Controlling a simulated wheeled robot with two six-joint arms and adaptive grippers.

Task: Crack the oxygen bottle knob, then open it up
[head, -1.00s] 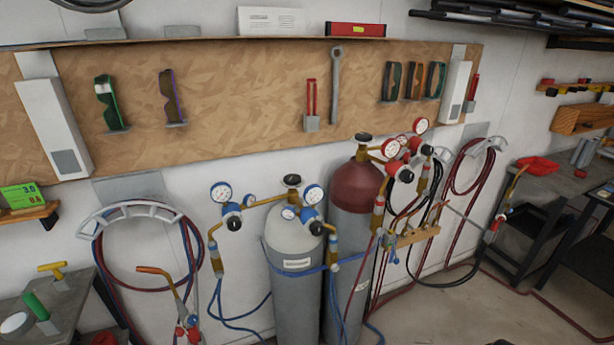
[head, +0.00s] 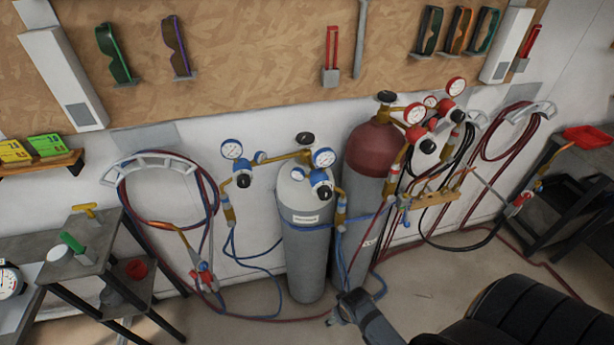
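The oxygen bottle (head: 304,240) is a grey cylinder with a blue-hosed regulator and blue-rimmed gauges (head: 323,157). It stands upright near the wall. Its dark round knob (head: 305,139) sits on top and is unobstructed. What looks like my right gripper (head: 343,308) enters from the bottom, low in front of the bottles and well below the knob. It touches neither bottle as far as I can see. Its fingers are too small and dark to tell open from shut. My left gripper is not in view.
A red-topped bottle (head: 372,150) with red gauges stands close on the right. Blue and red hoses lie on the floor around the bottles. A small table (head: 70,262) stands at left. A black ribbed shape (head: 530,315) fills the lower right. Open floor lies in front.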

